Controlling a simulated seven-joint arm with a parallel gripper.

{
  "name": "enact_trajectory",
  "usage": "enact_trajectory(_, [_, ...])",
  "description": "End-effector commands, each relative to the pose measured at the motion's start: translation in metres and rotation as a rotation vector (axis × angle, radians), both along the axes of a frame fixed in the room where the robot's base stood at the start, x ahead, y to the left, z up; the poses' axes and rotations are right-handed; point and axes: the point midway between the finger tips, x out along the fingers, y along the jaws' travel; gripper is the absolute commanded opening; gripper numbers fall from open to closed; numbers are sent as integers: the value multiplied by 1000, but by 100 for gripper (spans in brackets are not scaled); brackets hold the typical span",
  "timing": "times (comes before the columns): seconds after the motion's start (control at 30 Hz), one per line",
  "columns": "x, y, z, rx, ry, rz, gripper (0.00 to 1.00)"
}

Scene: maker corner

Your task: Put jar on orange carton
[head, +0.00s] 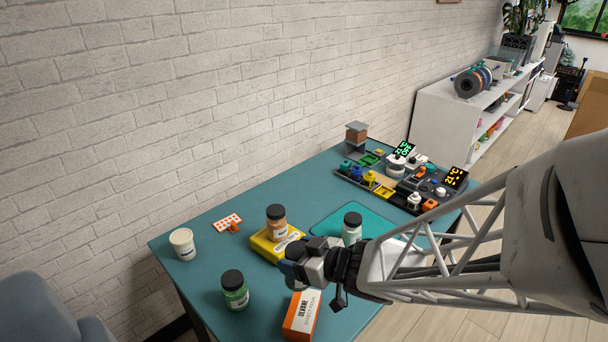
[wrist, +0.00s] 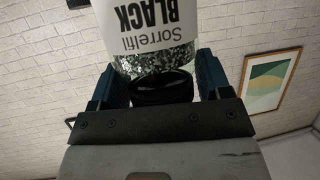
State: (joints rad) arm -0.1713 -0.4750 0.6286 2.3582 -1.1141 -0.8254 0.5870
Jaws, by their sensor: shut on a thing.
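My gripper (head: 300,264) is shut on a jar, above the far end of the orange carton in the head view. In the wrist view the jar (wrist: 150,38) sits between the two blue fingers. It has a white label reading "Sorrelfil BLACK", speckled dark and silver contents, and a black lid on the palm side. In the head view I cannot tell this jar apart from the dark gripper. The orange carton (head: 301,315), orange and white and marked ULVANE, lies on the table's near edge. The gripper hides its far end; I cannot tell whether the jar touches it.
A green jar (head: 235,290) stands left of the carton. A brown jar (head: 276,222) sits on a yellow box (head: 263,249).

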Motion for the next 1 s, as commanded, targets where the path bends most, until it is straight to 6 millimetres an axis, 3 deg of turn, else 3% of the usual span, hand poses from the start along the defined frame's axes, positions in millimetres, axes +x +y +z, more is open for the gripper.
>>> enact_trajectory(0.5, [-66,-38,-13,-5,4,-10,36])
enact_trajectory(1.0, [-128,-62,-35,-13,13,-17,36])
